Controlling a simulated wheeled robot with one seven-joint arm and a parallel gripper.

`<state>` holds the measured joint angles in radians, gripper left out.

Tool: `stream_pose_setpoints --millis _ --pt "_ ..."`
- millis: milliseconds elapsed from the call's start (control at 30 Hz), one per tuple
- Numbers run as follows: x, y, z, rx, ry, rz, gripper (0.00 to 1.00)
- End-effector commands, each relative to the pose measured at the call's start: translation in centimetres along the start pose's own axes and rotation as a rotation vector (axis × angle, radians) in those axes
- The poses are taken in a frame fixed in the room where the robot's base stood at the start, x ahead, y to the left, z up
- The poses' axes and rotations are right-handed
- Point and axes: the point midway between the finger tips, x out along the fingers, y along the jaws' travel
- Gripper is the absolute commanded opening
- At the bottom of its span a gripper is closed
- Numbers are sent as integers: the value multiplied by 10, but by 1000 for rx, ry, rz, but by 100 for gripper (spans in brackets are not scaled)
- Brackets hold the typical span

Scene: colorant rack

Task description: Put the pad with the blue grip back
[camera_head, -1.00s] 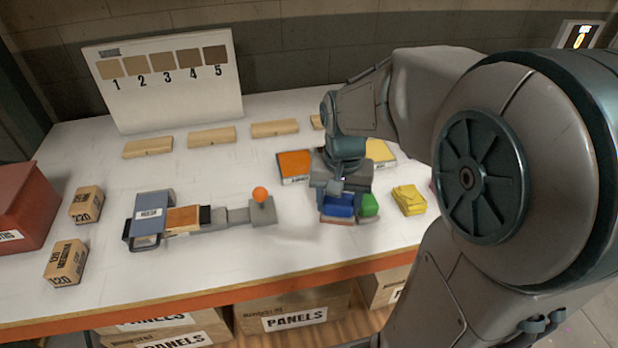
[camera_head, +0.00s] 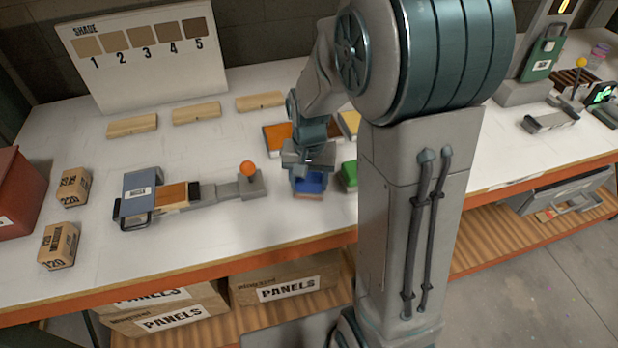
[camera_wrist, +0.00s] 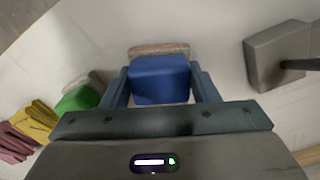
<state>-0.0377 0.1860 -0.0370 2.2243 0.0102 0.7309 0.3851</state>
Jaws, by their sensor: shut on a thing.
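The pad with the blue grip (camera_head: 309,183) is between the jaws of my gripper (camera_head: 309,172) in the head view. In the wrist view my gripper (camera_wrist: 160,90) has its two fingers on either side of the blue grip (camera_wrist: 160,78). A pinkish-brown pad edge (camera_wrist: 158,49) shows beyond the blue block. The pad looks level and low over the white tabletop; I cannot tell whether it touches it. The pad with the green grip (camera_head: 349,175) stands just to the right, apart from it, and also shows in the wrist view (camera_wrist: 78,98).
A fixture with an orange ball knob (camera_head: 248,169) stands to the left. Yellow (camera_wrist: 36,120) and purple (camera_wrist: 14,142) things show in the wrist view. My arm hides the table's middle right.

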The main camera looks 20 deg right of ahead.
Motion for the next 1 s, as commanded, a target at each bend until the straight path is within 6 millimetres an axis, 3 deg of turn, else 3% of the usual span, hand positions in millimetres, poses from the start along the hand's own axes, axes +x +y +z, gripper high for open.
stream_pose_setpoints --millis 200,233,300,667,1000 --pt "5 0 0 0 0 0 36" --pt "4 0 0 0 0 0 62" --pt "3 0 0 0 0 0 76" --pt "-7 0 -1 0 3 -1 76" --pt "-77 0 -1 -1 6 -2 76"
